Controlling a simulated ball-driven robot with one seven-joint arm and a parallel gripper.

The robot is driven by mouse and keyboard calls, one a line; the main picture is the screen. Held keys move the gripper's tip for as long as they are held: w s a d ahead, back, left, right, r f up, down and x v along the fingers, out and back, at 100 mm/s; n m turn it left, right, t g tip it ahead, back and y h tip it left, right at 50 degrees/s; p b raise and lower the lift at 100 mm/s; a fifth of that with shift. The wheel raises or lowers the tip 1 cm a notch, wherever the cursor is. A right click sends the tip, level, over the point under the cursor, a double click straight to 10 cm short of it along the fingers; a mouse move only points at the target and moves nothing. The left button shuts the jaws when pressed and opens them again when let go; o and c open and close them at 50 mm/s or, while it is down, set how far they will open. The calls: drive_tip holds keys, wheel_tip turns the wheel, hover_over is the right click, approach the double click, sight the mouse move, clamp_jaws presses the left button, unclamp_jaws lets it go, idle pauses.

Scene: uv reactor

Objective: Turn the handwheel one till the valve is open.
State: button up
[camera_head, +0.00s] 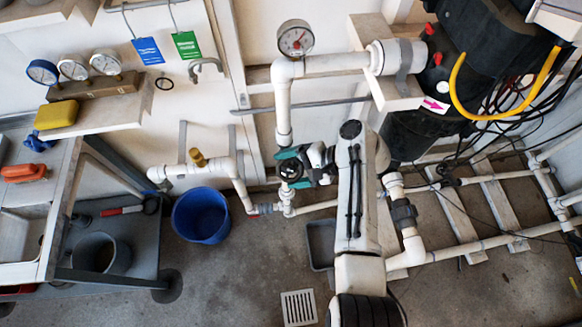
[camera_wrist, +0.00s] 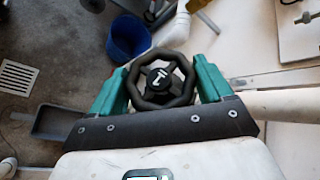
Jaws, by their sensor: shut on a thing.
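The black handwheel (camera_wrist: 160,101) has a polygonal rim, spokes and a dark hub with a white mark like a "1". In the wrist view my gripper (camera_wrist: 162,76) has its teal fingers on opposite sides of the rim, shut on it. In the head view the handwheel (camera_head: 291,171) sits on the white pipework, partly hidden by my gripper (camera_head: 290,169), whose teal fingers lie on either side of it. The valve behind the wheel is mostly hidden, and I cannot tell its position.
A blue bucket (camera_head: 201,216) stands on the floor at left, and a grey tray (camera_head: 320,243) lies below the wheel. White pipes and black cables crowd the right. A floor drain (camera_head: 299,307) is in front.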

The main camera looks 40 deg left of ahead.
drive_tip(key=n+h, duration=0.4)
drive_tip(key=shift+t+h, duration=0.3)
idle(0.3)
drive_tip(key=o, duration=0.7)
drive_tip(key=shift+c, duration=0.2)
